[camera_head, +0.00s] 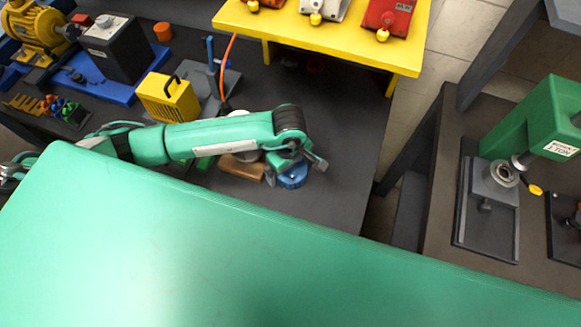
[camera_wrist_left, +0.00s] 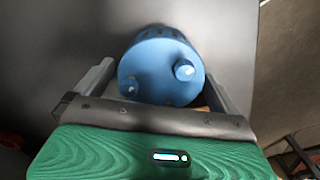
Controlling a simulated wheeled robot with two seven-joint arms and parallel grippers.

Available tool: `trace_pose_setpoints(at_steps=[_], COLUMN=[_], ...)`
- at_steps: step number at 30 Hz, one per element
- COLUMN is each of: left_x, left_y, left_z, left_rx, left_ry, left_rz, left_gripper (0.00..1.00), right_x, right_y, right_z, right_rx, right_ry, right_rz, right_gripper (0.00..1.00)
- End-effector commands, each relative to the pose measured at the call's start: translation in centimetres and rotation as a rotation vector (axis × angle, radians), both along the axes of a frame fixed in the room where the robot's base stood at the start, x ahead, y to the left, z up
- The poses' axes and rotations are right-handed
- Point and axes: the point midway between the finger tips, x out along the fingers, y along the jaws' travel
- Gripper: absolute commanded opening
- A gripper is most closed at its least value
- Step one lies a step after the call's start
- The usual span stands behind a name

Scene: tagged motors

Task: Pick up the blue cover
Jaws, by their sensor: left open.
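The blue cover (camera_head: 292,179) is on the dark table under my left gripper (camera_head: 297,166), which partly hides it in the head view. In the left wrist view the cover (camera_wrist_left: 160,68) is a round blue piece with a ribbed side and small round knobs on its face. It lies between the two spread fingers of the left gripper (camera_wrist_left: 158,80), which is open. A gap shows at the left finger; whether the right finger touches the cover I cannot tell. My right gripper is not in view.
A brown block (camera_head: 240,168) lies just left of the cover. A yellow raised stand (camera_head: 330,38) is behind. A yellow box (camera_head: 170,98) and a grey-blue fixture (camera_head: 218,80) stand left. A green press (camera_head: 535,120) stands on the right table. Dark table right of the cover is clear.

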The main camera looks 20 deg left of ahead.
Motion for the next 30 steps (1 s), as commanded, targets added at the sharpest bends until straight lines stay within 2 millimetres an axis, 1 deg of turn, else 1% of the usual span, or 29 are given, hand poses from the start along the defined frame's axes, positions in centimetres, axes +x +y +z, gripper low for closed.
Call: trace_pose_setpoints(at_steps=[2,3,5,6,10,18,23,26,29,30], left_x=[0.0,0.0,0.0,0.0,0.0,0.0,0.1,0.1,0.2,0.2], left_y=[0.0,0.0,0.0,0.0,0.0,0.0,0.0,0.0,0.0,0.0], left_z=[0.0,0.0,0.0,0.0,0.0,0.2,1.0,2.4,4.6,5.8], left_rx=[0.0,0.0,0.0,0.001,0.001,0.0,-0.001,-0.001,-0.003,-0.003], left_ry=[0.0,0.0,0.0,0.001,0.001,0.0,-0.001,-0.004,-0.007,-0.009], left_rz=[0.0,0.0,0.0,0.0,0.0,0.0,0.001,-0.001,-0.002,-0.002], left_gripper=[1.0,0.96,0.84,0.76,0.51,0.5,0.5,0.5,0.5,0.5], right_x=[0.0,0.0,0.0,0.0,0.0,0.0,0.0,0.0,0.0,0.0], right_y=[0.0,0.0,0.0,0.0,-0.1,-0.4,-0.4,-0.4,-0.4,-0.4], right_z=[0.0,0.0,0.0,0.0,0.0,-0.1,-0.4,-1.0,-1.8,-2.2], right_rx=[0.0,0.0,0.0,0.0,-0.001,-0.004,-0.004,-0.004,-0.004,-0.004], right_ry=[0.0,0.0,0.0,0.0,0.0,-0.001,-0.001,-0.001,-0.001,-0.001], right_rz=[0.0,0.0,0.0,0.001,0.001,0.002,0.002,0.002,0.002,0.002], right_gripper=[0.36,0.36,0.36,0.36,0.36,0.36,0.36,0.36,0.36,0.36])
